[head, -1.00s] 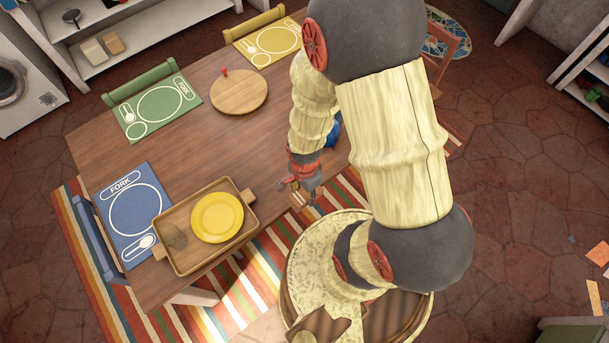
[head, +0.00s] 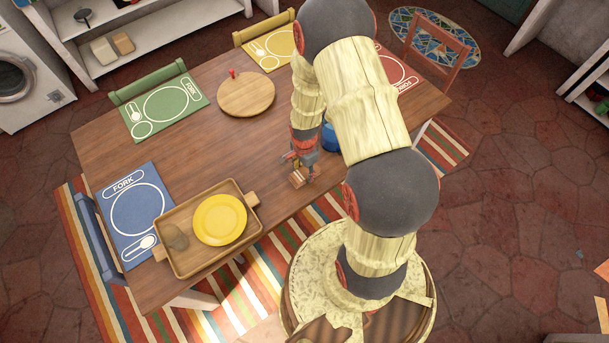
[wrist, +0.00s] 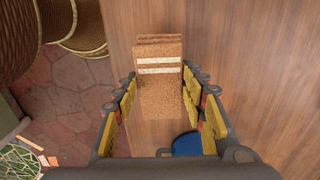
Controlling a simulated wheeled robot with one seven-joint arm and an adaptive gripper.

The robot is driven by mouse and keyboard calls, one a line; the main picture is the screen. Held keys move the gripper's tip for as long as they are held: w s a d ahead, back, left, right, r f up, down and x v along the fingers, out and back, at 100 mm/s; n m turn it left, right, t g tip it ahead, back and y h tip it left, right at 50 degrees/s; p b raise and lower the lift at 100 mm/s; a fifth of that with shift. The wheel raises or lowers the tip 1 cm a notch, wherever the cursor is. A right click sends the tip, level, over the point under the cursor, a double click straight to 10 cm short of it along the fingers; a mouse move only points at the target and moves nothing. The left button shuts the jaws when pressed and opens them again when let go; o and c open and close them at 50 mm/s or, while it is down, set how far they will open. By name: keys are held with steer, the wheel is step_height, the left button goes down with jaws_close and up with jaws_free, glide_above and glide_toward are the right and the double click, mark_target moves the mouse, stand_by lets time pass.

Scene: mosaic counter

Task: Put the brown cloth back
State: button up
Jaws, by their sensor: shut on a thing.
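The brown cloth (wrist: 159,90), folded with two pale stripes, is held between the fingers of my gripper (wrist: 160,105) in the wrist view. In the head view my gripper (head: 297,168) points down over the near edge of the wooden table, and the cloth (head: 299,178) shows as a small brown piece at its tips. I cannot tell whether the cloth touches the table.
A wooden tray (head: 180,262) with a yellow plate (head: 220,220) and a brownish lump stands on the table (head: 180,170). A round board (head: 268,98) lies farther back. A blue object (head: 330,138) is beside my arm. Blue (head: 118,228), green (head: 135,122) and yellow (head: 250,52) placemats line the edges.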

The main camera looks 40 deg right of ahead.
mark_target(305, 172)
steer(key=shift+w+f, duration=0.1)
steer(key=shift+f, duration=1.5)
steer(key=shift+f+b, duration=0.2)
steer(key=shift+b, duration=0.15)
steer(key=o, duration=1.1)
steer(key=shift+c, duration=0.2)
steer(key=shift+o, duration=0.2)
steer(key=shift+r, duration=0.1)
